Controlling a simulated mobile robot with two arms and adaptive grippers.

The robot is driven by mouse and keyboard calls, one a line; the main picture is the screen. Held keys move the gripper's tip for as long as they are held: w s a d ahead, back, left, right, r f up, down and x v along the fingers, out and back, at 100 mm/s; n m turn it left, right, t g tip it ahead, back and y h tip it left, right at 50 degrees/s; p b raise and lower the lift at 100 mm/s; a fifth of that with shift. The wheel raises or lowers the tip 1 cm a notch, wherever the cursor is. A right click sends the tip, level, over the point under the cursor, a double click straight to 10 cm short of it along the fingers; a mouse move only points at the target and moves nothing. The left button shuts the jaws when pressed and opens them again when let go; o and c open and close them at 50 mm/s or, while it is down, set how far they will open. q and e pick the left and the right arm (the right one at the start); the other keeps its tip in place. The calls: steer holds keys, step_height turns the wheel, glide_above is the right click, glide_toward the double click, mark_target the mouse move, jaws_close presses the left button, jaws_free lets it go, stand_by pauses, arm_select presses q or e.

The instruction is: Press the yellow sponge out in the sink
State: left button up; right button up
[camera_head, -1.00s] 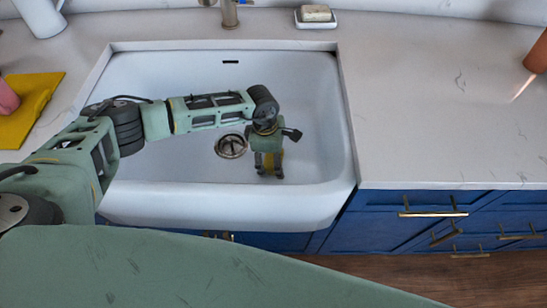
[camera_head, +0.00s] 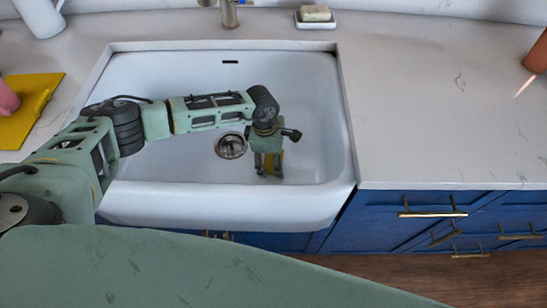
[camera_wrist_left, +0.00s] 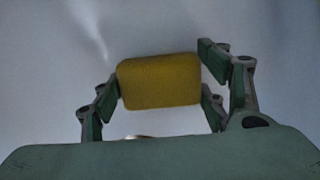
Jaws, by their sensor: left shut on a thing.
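The yellow sponge (camera_wrist_left: 160,81) sits between the fingers of my left gripper (camera_wrist_left: 165,88) in the left wrist view. My left gripper is shut on it. In the head view the left gripper (camera_head: 269,168) points down inside the white sink (camera_head: 310,160), right of the drain (camera_head: 231,146). Only a small part of the sponge (camera_head: 270,160) shows there, between the fingers; the rest is hidden. I cannot tell whether the sponge touches the sink floor. My right gripper is not in view.
The faucet (camera_head: 229,14) stands behind the sink. A soap dish (camera_head: 315,22) with a pale bar (camera_head: 316,13) sits at the back rim. A yellow cloth (camera_head: 30,115) with a pink object (camera_head: 7,98) lies on the left counter. The right counter (camera_head: 440,110) is mostly clear.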

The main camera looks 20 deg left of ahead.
arm_select(q)
step_height(320, 180, up, 2)
steer(key=shift+s+p, duration=0.1)
steer(key=shift+p, duration=0.6)
steer(key=shift+r+p, duration=2.4)
steer(key=shift+r, duration=1.5)
